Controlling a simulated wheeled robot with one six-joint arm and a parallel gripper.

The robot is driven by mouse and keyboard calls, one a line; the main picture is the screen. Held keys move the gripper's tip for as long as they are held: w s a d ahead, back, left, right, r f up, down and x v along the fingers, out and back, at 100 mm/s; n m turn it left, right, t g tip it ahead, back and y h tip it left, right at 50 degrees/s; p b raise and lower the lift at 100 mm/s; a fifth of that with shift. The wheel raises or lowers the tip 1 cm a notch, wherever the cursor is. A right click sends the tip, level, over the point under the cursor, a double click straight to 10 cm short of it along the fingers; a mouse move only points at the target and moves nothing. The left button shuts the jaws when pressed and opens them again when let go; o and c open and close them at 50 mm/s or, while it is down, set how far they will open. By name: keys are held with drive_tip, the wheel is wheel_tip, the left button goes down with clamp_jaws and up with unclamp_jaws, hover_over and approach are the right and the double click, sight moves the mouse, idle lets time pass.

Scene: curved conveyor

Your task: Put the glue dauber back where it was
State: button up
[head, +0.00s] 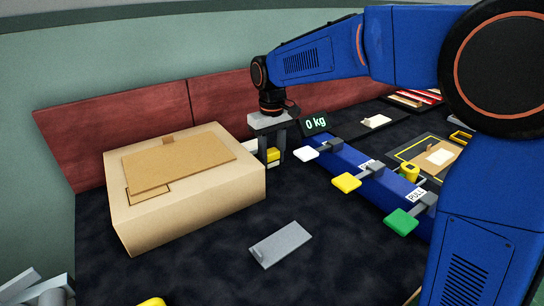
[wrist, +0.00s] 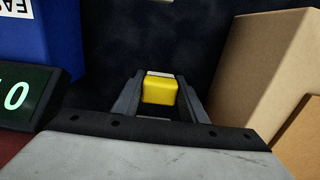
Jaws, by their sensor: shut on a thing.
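My gripper (head: 271,150) points down between the cardboard box and the blue rail with levers. Its two fingers are shut on a small yellow block-like thing (head: 273,155), which looks to be the glue dauber, though its lower part is not clear. In the wrist view the yellow thing (wrist: 160,91) sits between the fingers (wrist: 160,95), with a pale strip at its far edge. A small yellow pot-like thing (head: 410,172) stands on the right beyond the rail.
The cardboard box (head: 190,210) is close on the left of my gripper. The blue rail (head: 345,158) carries white, yellow and green levers. A display reading 0 kg (head: 316,123) is behind it. A grey plate (head: 281,244) lies in front; dark table around it is clear.

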sight(272, 152)
drive_tip(key=shift+f, duration=0.15)
drive_tip(key=o, duration=1.1)
wheel_tip(272, 152, up, 12)
idle(0.3)
